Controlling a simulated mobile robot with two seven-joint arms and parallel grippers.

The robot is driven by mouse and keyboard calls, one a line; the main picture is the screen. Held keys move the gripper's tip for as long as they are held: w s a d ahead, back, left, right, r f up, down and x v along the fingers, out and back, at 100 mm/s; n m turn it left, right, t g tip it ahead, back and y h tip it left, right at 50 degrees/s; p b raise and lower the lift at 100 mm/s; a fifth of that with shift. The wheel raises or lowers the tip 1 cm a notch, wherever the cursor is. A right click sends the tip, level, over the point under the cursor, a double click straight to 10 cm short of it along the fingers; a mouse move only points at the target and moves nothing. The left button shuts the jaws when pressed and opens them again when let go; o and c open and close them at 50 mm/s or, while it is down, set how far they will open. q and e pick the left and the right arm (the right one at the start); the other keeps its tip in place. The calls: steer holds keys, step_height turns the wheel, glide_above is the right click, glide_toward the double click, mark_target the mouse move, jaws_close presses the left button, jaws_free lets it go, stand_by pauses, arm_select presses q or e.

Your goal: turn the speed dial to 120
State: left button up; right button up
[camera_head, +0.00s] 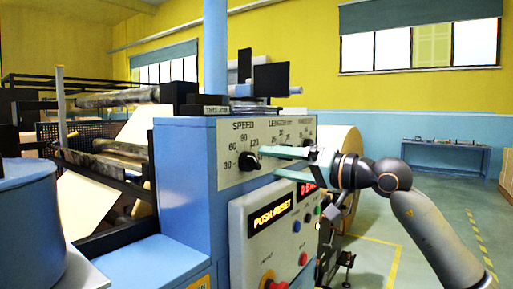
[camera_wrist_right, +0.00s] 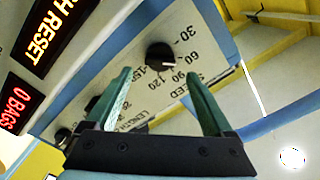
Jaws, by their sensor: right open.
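The speed dial is a black round knob (camera_head: 249,161) on the white scale panel of the blue machine, under the word SPEED. It also shows in the right wrist view (camera_wrist_right: 160,55), ringed by the numbers 30 to 150. A white mark on the knob faces the 60 to 90 side; I cannot read its exact setting. My right gripper (camera_head: 269,161) is open, its two green fingers pointing at the knob from the right. In the right wrist view the fingertips (camera_wrist_right: 157,72) lie on either side of the knob's line, with nothing between them. My left gripper is not in view.
A control box with a PUSH RESET display (camera_head: 271,214), a red counter display and several buttons sits below the dial. The LENGTH dial is partly behind my gripper. A paper roll (camera_head: 343,150) stands behind the machine. Open floor lies to the right.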

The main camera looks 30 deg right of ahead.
mark_target(258, 161)
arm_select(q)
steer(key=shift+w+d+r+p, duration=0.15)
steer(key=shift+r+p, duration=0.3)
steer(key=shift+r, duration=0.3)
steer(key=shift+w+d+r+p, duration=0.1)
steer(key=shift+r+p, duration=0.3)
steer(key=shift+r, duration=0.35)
arm_select(e)
steer(key=shift+x, duration=2.8)
steer(key=shift+c, duration=0.2)
steer(key=c, duration=1.3)
